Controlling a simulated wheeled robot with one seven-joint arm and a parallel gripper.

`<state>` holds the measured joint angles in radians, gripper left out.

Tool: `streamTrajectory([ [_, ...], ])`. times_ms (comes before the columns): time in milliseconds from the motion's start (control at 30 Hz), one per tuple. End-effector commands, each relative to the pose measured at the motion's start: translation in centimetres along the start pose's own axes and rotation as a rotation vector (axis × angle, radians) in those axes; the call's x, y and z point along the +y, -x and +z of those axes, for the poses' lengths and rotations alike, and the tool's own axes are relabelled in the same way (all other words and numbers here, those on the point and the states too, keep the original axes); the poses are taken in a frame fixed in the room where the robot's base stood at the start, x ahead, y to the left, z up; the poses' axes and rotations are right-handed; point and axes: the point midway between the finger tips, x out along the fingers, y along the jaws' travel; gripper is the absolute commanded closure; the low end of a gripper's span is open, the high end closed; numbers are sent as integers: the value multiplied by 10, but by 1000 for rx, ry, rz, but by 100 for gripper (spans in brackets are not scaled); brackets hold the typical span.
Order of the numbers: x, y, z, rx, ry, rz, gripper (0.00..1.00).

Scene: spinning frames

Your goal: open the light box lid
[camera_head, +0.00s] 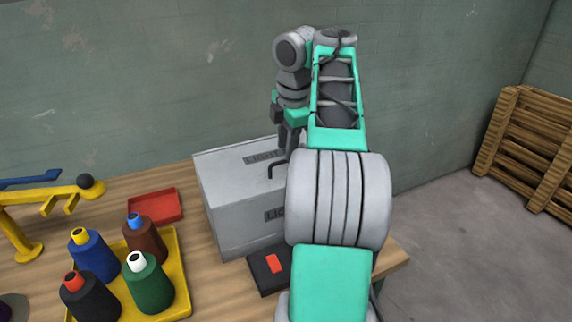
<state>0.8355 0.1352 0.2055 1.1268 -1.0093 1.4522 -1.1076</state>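The light box (234,221) is a grey box with lettering on its front, standing on the wooden table against the back wall. Its lid (225,160) lies flat on top and looks closed, with a dark "LIGHT" label partly covered by my arm. A dark bent handle (277,170) shows near the middle of the lid. My gripper (287,150) points down over the lid, just above and beside the handle. Its fingers are small and dark here, so I cannot tell their opening or whether they touch the handle. My arm hides the right part of the box.
A black block with a red switch (274,263) sits before the box. A yellow tray (178,309) holds several coloured spools at left front. A red tray (155,206) and a yellow stand (25,246) are further left. Wooden pallets (530,140) lean at far right.

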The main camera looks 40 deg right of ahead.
Motion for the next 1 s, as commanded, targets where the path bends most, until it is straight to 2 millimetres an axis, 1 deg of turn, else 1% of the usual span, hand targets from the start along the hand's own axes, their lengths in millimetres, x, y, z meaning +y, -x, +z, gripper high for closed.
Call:
streamTrajectory([
  [33, -2, -18, 0, 0, 0, 0, 67],
  [133, -1, -29, 0, 0, -2, 1, 67],
  [233, 0, -32, 0, 0, -3, 2, 67],
  [467, 0, -30, 0, 0, -4, 2, 67],
  [867, 0, -31, 0, 0, -4, 2, 99],
  [1000, 0, -31, 0, 0, -4, 2, 100],
])
